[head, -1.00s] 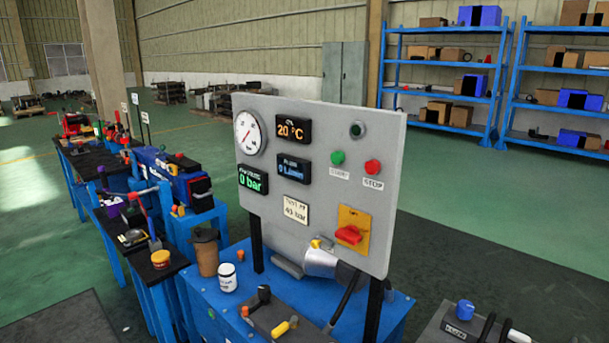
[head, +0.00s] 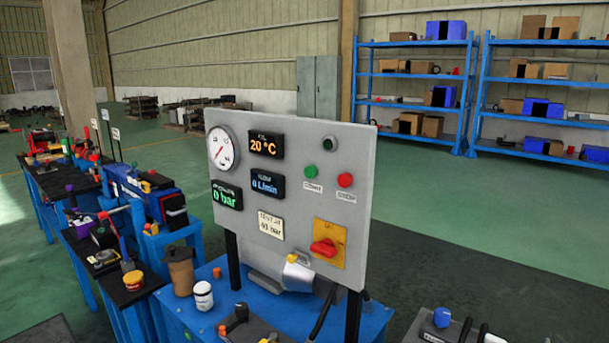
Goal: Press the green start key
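The green start key (head: 310,171) is a round button on the upright grey control panel (head: 290,210), right of the middle, with a small white label below it. The red stop key (head: 345,180) sits to its right, also with a label. A dark round lamp or knob (head: 330,144) is above them. The panel displays (head: 266,145) read 20 °C, 0 L/min and 0 bar. Neither of my grippers is in view.
The panel stands on a blue bench (head: 195,318) with a brown cup (head: 180,270), a white jar (head: 203,296) and a grey motor. Blue tool benches (head: 108,285) run along the left. Blue shelves (head: 415,105) with boxes stand at the back right. Open green floor lies right of the panel.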

